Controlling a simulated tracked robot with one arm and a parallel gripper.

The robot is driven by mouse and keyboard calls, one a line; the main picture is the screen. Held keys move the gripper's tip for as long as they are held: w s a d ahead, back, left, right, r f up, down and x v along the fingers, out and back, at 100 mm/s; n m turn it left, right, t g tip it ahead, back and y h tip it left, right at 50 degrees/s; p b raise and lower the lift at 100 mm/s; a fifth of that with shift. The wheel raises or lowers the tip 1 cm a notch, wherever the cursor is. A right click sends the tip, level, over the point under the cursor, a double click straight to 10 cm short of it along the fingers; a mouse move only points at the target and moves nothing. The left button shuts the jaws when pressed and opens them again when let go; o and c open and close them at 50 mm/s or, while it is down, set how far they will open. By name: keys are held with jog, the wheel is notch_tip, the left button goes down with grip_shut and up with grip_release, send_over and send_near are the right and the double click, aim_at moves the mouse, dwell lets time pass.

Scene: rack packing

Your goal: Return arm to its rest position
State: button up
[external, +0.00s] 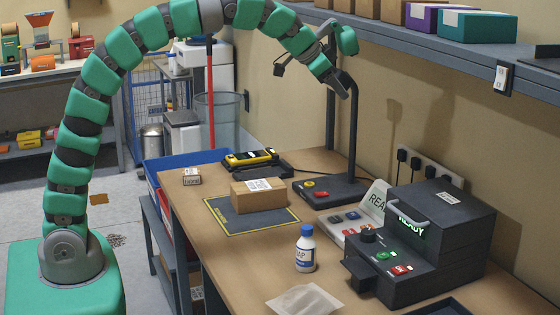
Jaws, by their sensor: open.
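My green and grey arm arches from its base at the lower left up and across to the right. My gripper (341,88) is at the arm's end, open, high above the bench and near the dark stand's upright. I see nothing held in it. A brown cardboard box (259,196) with a white label lies on a dark mat (228,220) with a yellow border, below and left of the gripper and well apart from it.
A dark stand (351,150) rises beside the gripper, under a wall shelf (450,55) with boxes. A white bottle (305,250), a dark machine (430,240) and a yellow handheld device (250,157) stand on the bench (235,262). The air left of the gripper looks clear.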

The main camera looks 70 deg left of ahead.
jog(key=s+a+r+n+t, duration=0.1)
jog(key=s+a+r+t, duration=0.1)
jog(key=s+r, duration=0.9)
jog(key=s+a+r+n+t+b, duration=0.1)
jog(key=s+r+t, duration=0.4)
jog(key=s+r, duration=0.6)
jog(key=shift+s+a+r+n, duration=0.4)
jog(key=shift+a+r+n, duration=0.1)
jog(key=shift+a+r, duration=0.25)
jog(key=shift+d, duration=0.1)
dwell(0.9)
